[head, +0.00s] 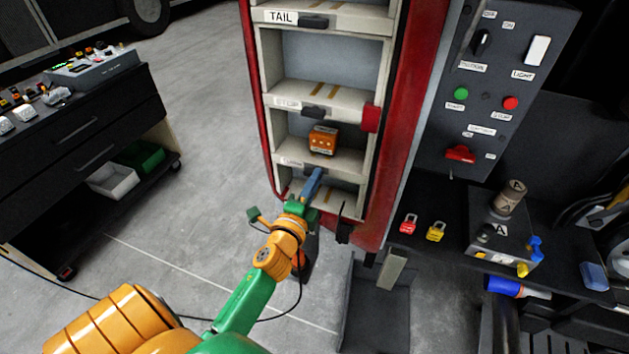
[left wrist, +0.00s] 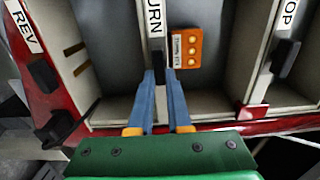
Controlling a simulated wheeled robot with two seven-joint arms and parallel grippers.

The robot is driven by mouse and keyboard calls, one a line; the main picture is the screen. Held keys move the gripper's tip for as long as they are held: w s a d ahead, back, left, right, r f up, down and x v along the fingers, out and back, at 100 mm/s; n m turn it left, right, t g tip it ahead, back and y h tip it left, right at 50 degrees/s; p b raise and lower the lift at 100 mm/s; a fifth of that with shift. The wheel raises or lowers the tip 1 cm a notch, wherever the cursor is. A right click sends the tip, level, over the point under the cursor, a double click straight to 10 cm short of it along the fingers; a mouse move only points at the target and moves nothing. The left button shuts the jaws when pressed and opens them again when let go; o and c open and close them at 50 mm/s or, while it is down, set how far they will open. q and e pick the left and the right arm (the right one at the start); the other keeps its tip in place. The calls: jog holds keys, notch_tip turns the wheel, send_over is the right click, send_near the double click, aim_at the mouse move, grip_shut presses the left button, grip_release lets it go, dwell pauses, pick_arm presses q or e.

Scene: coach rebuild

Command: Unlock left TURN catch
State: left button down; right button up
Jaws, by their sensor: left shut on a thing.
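The red-framed lamp housing (head: 383,160) stands upright with open compartments. The TURN label (head: 291,163) is on a cream ledge low in it; the label also shows in the left wrist view (left wrist: 154,18). The dark TURN catch (left wrist: 161,72) lies between the blue fingers of my left gripper (left wrist: 163,88), which is shut on it. In the head view my left gripper (head: 313,183) reaches this ledge from below and hides most of the catch. An orange block (head: 323,139) sits in the compartment above the TURN ledge, close beside the fingers in the left wrist view (left wrist: 187,48). My right gripper is not in view.
Other dark catches sit by the TAIL (head: 314,21) and STOP (head: 313,112) labels. The REV catch (left wrist: 45,76) shows at left in the wrist view. A switch panel (head: 500,90) and bench with padlocks (head: 436,232) stand right; a dark drawer cart (head: 85,140) stands left.

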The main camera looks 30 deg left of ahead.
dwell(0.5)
pick_arm(q)
jog(key=c, duration=0.9)
grip_release()
jog(key=shift+o, duration=0.2)
jog(key=b+v, duration=0.1)
jog(key=v, duration=0.6)
jog(key=shift+a, duration=0.1)
jog(key=shift+f, duration=0.1)
